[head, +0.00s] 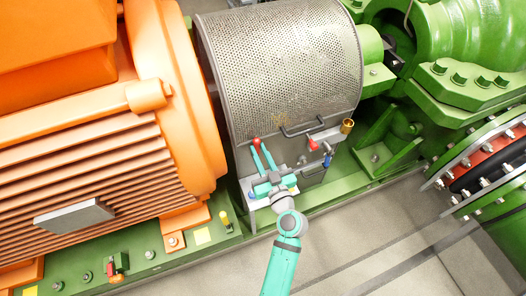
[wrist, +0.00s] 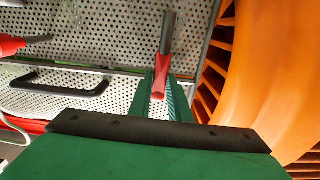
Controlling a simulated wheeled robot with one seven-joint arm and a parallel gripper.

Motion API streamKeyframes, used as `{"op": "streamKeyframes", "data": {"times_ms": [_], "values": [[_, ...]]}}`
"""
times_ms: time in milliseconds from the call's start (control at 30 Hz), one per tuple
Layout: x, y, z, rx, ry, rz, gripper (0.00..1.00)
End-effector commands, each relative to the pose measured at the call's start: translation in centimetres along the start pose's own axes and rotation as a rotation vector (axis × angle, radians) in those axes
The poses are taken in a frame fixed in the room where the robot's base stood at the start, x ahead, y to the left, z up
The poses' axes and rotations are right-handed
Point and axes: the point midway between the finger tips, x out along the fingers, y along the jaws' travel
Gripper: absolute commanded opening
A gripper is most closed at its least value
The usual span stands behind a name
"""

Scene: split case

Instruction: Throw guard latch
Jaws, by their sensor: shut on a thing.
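The guard is a grey perforated cover (head: 280,60) between the orange motor and the green pump. A latch lever with a red grip (head: 255,143) stands at its lower left front. My gripper (head: 258,155) reaches up to it from below, its fingers at the red grip. In the wrist view the red-gripped lever (wrist: 161,75) with its grey rod lies between my green fingertips (wrist: 162,88). The gripper is shut on the red grip. A second red-handled latch (head: 313,144) sits on the guard to the right, with nothing holding it.
A dark bar handle (head: 298,130) is on the guard between the two red grips, and a brass fitting (head: 347,126) is at its right. The orange motor (head: 100,150) stands close on the left. The grey floor (head: 390,220) is open at front right.

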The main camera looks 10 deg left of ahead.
Motion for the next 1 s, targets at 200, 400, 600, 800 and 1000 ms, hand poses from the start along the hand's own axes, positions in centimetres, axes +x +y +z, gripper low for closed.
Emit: {"op": "streamKeyframes", "data": {"times_ms": [200,400,600,800,1000], "values": [[-0.07,-0.19,-0.02,-0.032,0.000,0.002,0.00],[-0.07,-0.24,-0.01,-0.037,0.000,0.002,0.00],[-0.06,-0.27,0.01,-0.036,0.000,0.001,0.21],[-0.03,-0.28,0.01,-0.034,0.000,0.000,0.36],[-0.22,-0.27,0.04,-0.033,-0.001,0.001,0.36]]}}
